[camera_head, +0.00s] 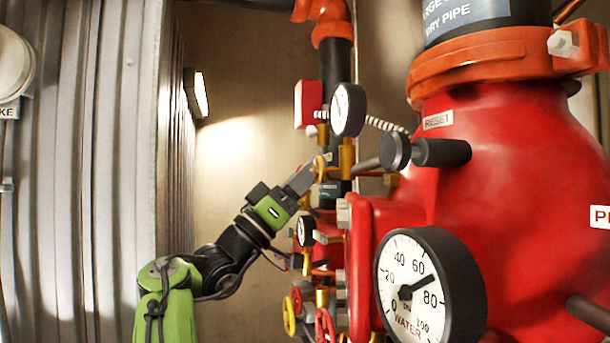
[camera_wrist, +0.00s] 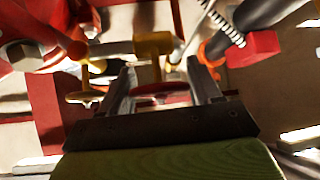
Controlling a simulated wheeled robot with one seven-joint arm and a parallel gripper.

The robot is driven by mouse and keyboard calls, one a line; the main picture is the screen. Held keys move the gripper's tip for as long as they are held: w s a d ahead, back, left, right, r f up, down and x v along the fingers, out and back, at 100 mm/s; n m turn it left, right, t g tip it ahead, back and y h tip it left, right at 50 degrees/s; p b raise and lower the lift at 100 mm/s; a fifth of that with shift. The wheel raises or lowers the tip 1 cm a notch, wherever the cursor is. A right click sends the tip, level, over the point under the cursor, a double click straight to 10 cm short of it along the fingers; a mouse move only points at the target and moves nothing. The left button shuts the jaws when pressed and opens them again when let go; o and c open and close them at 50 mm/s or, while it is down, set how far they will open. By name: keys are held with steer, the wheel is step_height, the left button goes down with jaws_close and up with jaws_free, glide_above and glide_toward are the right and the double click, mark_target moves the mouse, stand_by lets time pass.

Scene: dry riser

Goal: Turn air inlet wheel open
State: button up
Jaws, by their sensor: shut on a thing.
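My gripper (camera_head: 308,176) is up against the narrow pipework left of the big red valve body. In the wrist view, the two grey fingers (camera_wrist: 161,68) stand on either side of a yellow fitting (camera_wrist: 153,46). The exact contact is blurred there, and how far the wheel is turned cannot be told.
A small gauge (camera_head: 347,109) and a red box (camera_head: 308,103) sit just above my gripper. Below are another gauge (camera_head: 306,231), a yellow handwheel (camera_head: 289,316) and a red handwheel (camera_head: 325,325). The red valve body (camera_head: 500,170) fills the right. Free space lies left, before the corrugated wall (camera_head: 90,150).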

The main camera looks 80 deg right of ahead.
steer(key=n+t+h, duration=0.2)
steer(key=n, duration=0.1)
steer(key=n+t+h, duration=0.1)
steer(key=n+t, duration=0.2)
steer(key=n+t+h, duration=0.1)
steer(key=n+t, duration=0.2)
steer(key=n, duration=0.1)
steer(key=shift+w+d+f+p, duration=0.1)
steer(key=shift+d+p, duration=0.05)
steer(key=shift+p, duration=0.15)
steer(key=shift+h, duration=0.3)
steer(key=o, duration=1)
steer(key=shift+c, duration=0.2)
